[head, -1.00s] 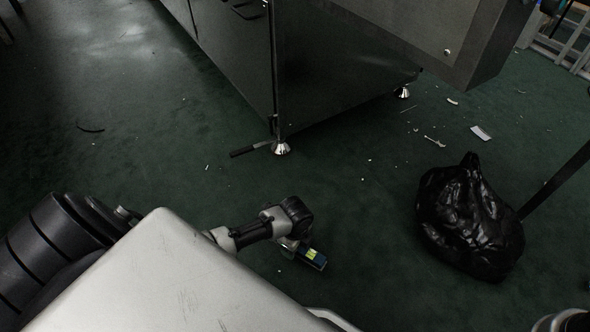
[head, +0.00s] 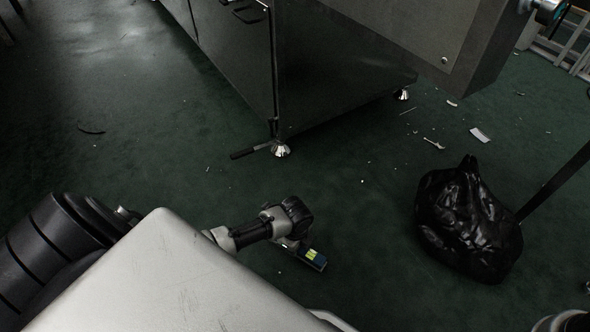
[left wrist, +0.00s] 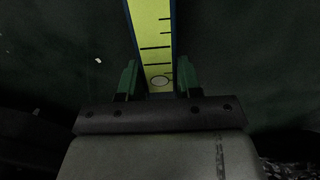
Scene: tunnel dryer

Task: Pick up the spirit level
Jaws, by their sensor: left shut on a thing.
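A large dark metal machine (head: 340,75) on feet stands ahead. A black bin bag (head: 468,222) lies to the right, beside a slanted dark pole (head: 556,182). A wrench (head: 434,143), a white piece (head: 480,135) and a dark-handled tool (head: 250,150) lie on the floor.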

